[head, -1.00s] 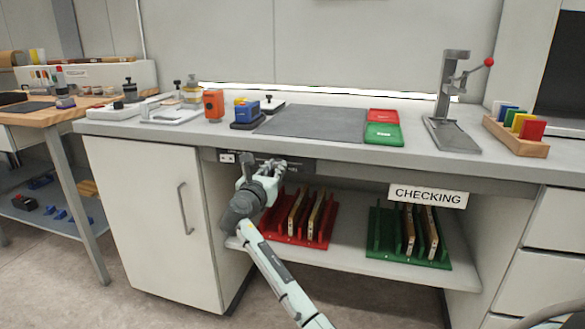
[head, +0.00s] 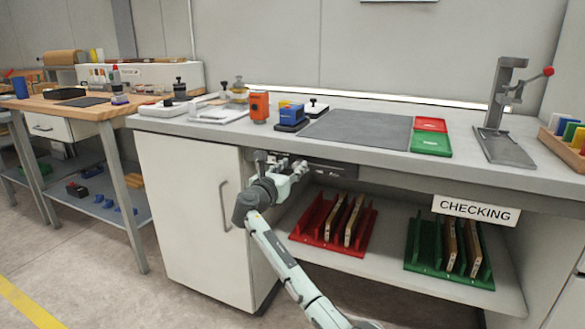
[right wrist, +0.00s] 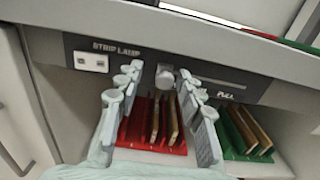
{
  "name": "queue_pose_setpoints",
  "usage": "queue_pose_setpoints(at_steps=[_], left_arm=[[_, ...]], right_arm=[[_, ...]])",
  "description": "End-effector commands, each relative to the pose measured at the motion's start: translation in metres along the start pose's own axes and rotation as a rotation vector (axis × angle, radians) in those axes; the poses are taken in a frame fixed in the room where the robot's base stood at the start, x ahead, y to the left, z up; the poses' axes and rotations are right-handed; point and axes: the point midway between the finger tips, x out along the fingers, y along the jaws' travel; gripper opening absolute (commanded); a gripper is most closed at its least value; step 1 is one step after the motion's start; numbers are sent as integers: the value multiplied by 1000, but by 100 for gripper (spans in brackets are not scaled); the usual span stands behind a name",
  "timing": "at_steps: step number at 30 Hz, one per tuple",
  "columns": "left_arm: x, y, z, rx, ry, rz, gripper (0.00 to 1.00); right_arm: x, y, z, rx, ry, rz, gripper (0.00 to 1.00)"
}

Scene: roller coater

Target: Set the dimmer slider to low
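The dimmer is on a dark panel (head: 334,169) under the bench's front edge, also seen in the right wrist view (right wrist: 130,62). Its grey slider knob (right wrist: 165,79) sits at the left end of a horizontal slot (right wrist: 222,83), which has a partly hidden label near its right end. "STRIP LAMP" and a small white switch plate (right wrist: 91,61) are left of the knob. My right gripper (head: 282,166) is at the panel, its fingers open on either side of the knob in the right wrist view (right wrist: 161,72). I cannot tell whether they touch it. My left gripper is out of view.
A lit strip (head: 380,98) runs along the back of the bench. Below the panel, a red rack (head: 315,225) and a green rack (head: 430,260) hold boards on a shelf. A cabinet door with a handle (head: 225,206) stands left of my right arm.

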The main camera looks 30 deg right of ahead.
Motion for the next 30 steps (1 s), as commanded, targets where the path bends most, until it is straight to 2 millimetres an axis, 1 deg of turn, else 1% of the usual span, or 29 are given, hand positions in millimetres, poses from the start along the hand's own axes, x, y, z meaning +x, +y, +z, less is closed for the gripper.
queue_pose_setpoints(at_steps=[5,8,11,18,21,25,30], left_arm=[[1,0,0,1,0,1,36],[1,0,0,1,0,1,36],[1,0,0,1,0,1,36],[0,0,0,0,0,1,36],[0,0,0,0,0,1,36],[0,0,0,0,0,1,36],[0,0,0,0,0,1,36]], right_arm=[[-2,-1,0,0,0,-2,38],[-12,0,-1,0,1,0,38],[-29,-1,-1,1,2,0,38],[-81,1,-1,1,2,2,38],[-98,0,0,1,1,2,38],[-113,0,-1,0,1,1,38],[-120,0,0,0,0,0,38]])
